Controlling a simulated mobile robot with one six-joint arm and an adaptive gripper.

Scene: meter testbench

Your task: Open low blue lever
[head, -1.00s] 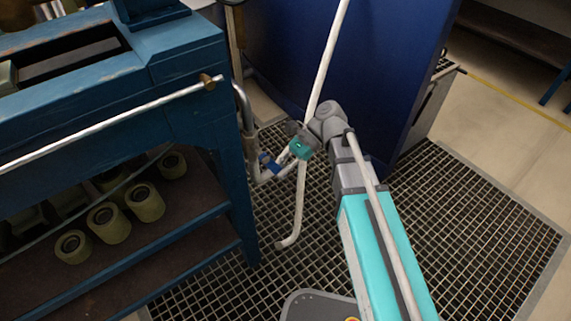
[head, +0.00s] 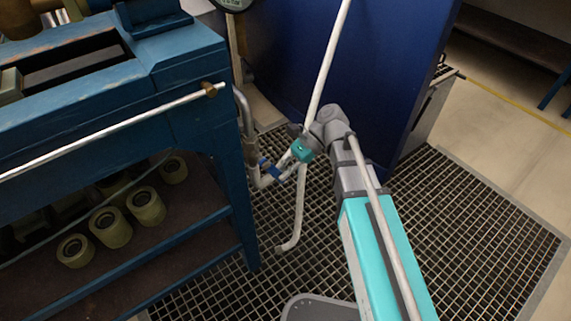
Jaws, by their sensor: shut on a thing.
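The low blue lever (head: 272,170) is a small blue piece on a grey pipe beside the blue bench's leg, low over the floor grating. My gripper (head: 286,161) reaches down to it from the right, at the end of my teal and grey arm. It is shut on the lever, though the fingertips are small and the exact contact is hard to make out. A pale pipe or hose passes close by the wrist and partly crosses the view of it.
The blue bench (head: 190,66) with a white rail (head: 110,130) stands at the left. Its lower shelf holds several cream rollers (head: 145,206). A dark blue cabinet (head: 385,75) stands behind my arm. Open grating (head: 480,230) lies at the right.

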